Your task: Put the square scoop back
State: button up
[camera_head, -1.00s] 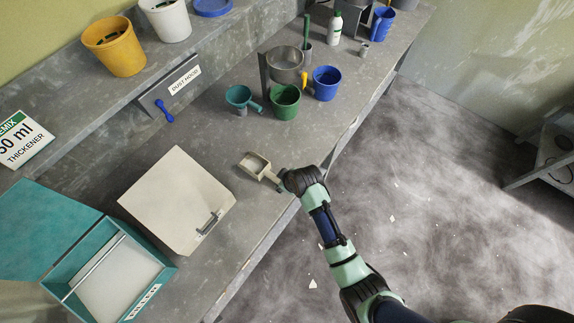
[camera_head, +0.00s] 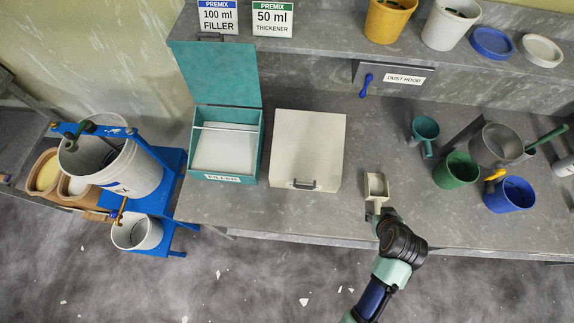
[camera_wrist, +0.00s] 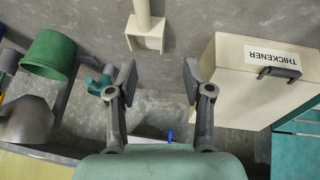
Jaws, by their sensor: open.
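The square scoop (camera_head: 376,187) is cream, with a square open bowl and a straight handle. It appears to lie on the grey bench, right of the cream box, with its handle towards the front edge. It also shows at the top of the wrist view (camera_wrist: 146,36). My gripper (camera_wrist: 160,78) is open with nothing between its fingers, apart from the scoop in that view. In the head view my wrist is just in front of the scoop and hides the handle's end. The cream thickener box (camera_head: 308,150) has its lid shut.
The teal filler box (camera_head: 222,178) stands open at left with its lid up. A teal round scoop (camera_head: 425,128), green pail (camera_head: 456,170), grey pot (camera_head: 497,146) and blue pail (camera_head: 511,195) stand to the right. A dust hood panel (camera_head: 394,77) is behind.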

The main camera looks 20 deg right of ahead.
jog(key=w+a+r+n+t, duration=0.2)
jog(key=w+a+r+t, duration=0.1)
jog(key=w+a+r, duration=0.85)
jog(key=w+a+r+n+t+y, duration=0.1)
jog(key=a+r+t+y, duration=0.1)
jog(key=a+r, duration=0.5)
jog(key=w+a+r+n+t+y, duration=0.1)
jog(key=a+r, duration=0.6)
jog(key=a, duration=0.7)
jog(key=shift+w+t+y, duration=0.25)
jog(key=shift+t+y, duration=0.25)
jog(key=shift+t, duration=0.5)
